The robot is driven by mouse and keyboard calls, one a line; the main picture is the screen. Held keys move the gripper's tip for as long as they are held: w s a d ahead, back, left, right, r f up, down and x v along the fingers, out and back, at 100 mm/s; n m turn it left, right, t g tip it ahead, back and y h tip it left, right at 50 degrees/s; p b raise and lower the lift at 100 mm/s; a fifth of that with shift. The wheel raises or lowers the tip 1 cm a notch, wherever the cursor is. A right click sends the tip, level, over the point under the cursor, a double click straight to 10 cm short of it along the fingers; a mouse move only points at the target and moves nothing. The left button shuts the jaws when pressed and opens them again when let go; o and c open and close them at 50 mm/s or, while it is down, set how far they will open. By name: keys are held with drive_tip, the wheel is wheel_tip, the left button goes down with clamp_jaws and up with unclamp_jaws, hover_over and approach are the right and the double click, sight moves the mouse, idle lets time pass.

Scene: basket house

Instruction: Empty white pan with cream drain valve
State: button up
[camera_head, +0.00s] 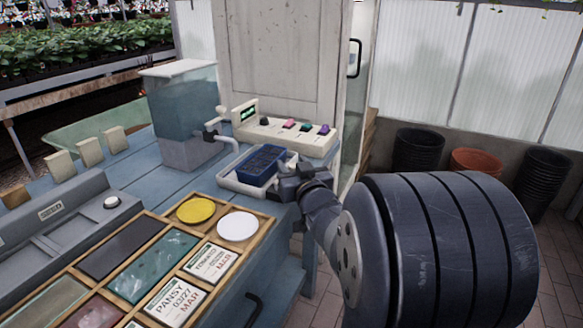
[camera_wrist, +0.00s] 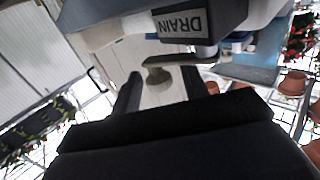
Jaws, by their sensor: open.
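The white pan (camera_head: 231,183) sits on the blue bench beneath the tap of a water tank, with a dark blue cell tray (camera_head: 262,163) in it. How much water it holds I cannot tell. My gripper (camera_head: 284,187) is at the pan's right front side. In the wrist view a grey body bears a DRAIN label (camera_wrist: 184,24), seen upside down. Below it the cream drain valve (camera_wrist: 158,75) shows between the two spread fingers of my gripper (camera_wrist: 162,88). The fingers look apart from it. In the head view the valve is hidden behind my gripper.
A water tank (camera_head: 185,107) with a tap (camera_head: 214,133) stands behind the pan. A cream control box (camera_head: 285,134) with several coloured knobs is at the back right. A wooden sorting tray (camera_head: 170,215) with seed packets, a yellow disc (camera_head: 196,210) and a white disc (camera_head: 237,226) fills the front.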

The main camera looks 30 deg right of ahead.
drive_tip(key=shift+w, duration=0.1)
drive_tip(key=c, duration=0.9)
drive_tip(key=shift+w+r+n+y+p, duration=0.2)
drive_tip(key=shift+n+y+p, duration=0.3)
drive_tip(key=shift+p, duration=0.5)
drive_tip(key=y+p, duration=0.1)
drive_tip(key=n+y+p, duration=0.1)
drive_tip(key=y, duration=0.1)
drive_tip(key=shift+w+a+n+p, duration=0.1)
drive_tip(key=shift+w+n+p, duration=0.2)
drive_tip(key=shift+p, duration=0.1)
drive_tip(key=shift+w+a+n+y+p, duration=0.1)
drive_tip(key=shift+w+n+y+p, duration=0.15)
drive_tip(key=shift+n+y+p, duration=0.55)
drive_tip(key=shift+w+a+f+n+y+p, duration=0.15)
drive_tip(key=shift+n+y+p, duration=0.1)
drive_tip(key=shift+y, duration=0.3)
drive_tip(key=shift+a+f+n+y+p, duration=0.15)
drive_tip(key=shift+y+p, duration=0.1)
drive_tip(key=shift+y, duration=0.3)
drive_tip(key=shift+r, duration=0.1)
drive_tip(key=o, duration=0.9)
